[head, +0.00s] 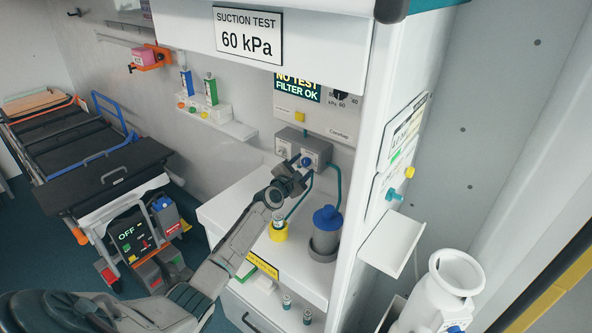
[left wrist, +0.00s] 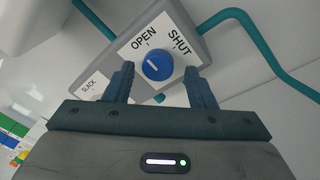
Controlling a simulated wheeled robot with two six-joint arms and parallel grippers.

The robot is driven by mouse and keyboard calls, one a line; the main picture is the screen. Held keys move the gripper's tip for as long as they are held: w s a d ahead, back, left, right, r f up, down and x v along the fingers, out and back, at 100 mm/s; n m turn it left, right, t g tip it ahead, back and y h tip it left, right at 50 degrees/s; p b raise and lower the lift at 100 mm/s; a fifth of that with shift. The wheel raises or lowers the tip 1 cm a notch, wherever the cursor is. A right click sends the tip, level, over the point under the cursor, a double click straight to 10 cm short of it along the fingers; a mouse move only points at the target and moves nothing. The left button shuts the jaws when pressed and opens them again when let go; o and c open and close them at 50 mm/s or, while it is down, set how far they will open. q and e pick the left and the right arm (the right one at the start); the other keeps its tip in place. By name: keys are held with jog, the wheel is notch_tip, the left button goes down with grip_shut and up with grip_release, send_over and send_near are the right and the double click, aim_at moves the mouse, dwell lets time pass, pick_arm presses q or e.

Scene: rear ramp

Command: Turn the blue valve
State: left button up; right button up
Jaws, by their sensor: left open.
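The blue valve (left wrist: 157,66) is a round knob on a white plate marked OPEN and SHUT. A short white mark on its face lies toward the OPEN side. In the head view the blue valve (head: 307,161) sits on a grey wall box (head: 290,138), partly behind my gripper. My left gripper (head: 297,168) is open in front of it. In the left wrist view its fingers stand left and right of the knob, with gaps on both sides. I cannot tell how far the fingertips are from the plate. My right gripper is not in view.
Teal hoses (left wrist: 262,48) run from the box. A blue-lidded canister (head: 326,228) and a yellow-based bottle (head: 278,229) stand on the white counter (head: 225,206) below. A display reading "NO TEST FILTER OK" (head: 298,87) is above. A stretcher (head: 85,145) is at left.

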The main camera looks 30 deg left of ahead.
pick_arm(q)
jog(key=shift+s+r, duration=0.2)
jog(key=shift+r, duration=0.15)
jog(key=shift+w+f, duration=0.2)
jog(key=shift+w, duration=0.05)
jog(key=shift+w+f, duration=0.1)
jog(key=shift+c, duration=1.2)
jog(key=c, duration=0.7)
jog(key=shift+f, duration=0.1)
